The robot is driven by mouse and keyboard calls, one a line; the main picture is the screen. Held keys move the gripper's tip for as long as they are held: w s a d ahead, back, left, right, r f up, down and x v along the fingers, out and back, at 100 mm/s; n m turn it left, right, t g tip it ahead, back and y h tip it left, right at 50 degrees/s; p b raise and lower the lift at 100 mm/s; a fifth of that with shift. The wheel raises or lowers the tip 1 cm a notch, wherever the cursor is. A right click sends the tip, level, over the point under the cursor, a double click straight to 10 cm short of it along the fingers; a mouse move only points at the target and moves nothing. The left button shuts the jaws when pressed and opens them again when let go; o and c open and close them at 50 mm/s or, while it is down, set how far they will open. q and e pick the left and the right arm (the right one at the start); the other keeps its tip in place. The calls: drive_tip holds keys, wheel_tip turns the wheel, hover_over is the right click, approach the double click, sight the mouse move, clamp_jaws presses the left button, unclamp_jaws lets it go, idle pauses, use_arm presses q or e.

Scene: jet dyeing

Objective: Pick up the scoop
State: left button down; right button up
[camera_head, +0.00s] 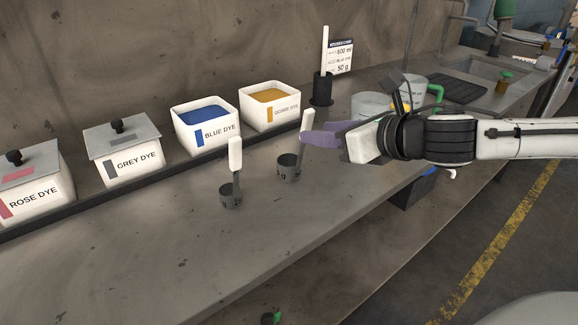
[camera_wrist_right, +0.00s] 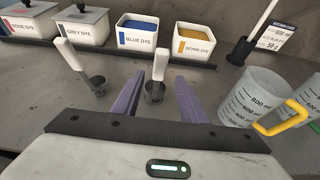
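Two dark grey scoops with upright white handles stand on the bench. The nearer scoop (camera_head: 230,196) is at left; it also shows in the wrist view (camera_wrist_right: 97,85). The other scoop (camera_head: 289,168) stands to its right, close to my right gripper (camera_head: 308,141). In the right wrist view, this second scoop (camera_wrist_right: 154,94) appears between the two purple fingers of my right gripper (camera_wrist_right: 159,80). The fingers are spread, with gaps visible on both sides of the scoop. In the head view the fingers partly overlap its handle. My left gripper is not in view.
Dye bins line the wall: rose (camera_head: 33,196) and grey (camera_head: 125,160) are lidded, blue (camera_head: 206,137) and ochre (camera_head: 271,114) are open. A black holder (camera_head: 322,90) with a white-handled tool and clear measuring jugs (camera_wrist_right: 249,98) stand at right. The front bench is clear.

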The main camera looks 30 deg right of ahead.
drive_tip(key=shift+p+x, duration=0.55)
drive_tip(key=shift+x, duration=2.8)
drive_tip(key=shift+a+f, duration=0.1)
drive_tip(key=shift+c, duration=0.4)
clamp_jaws()
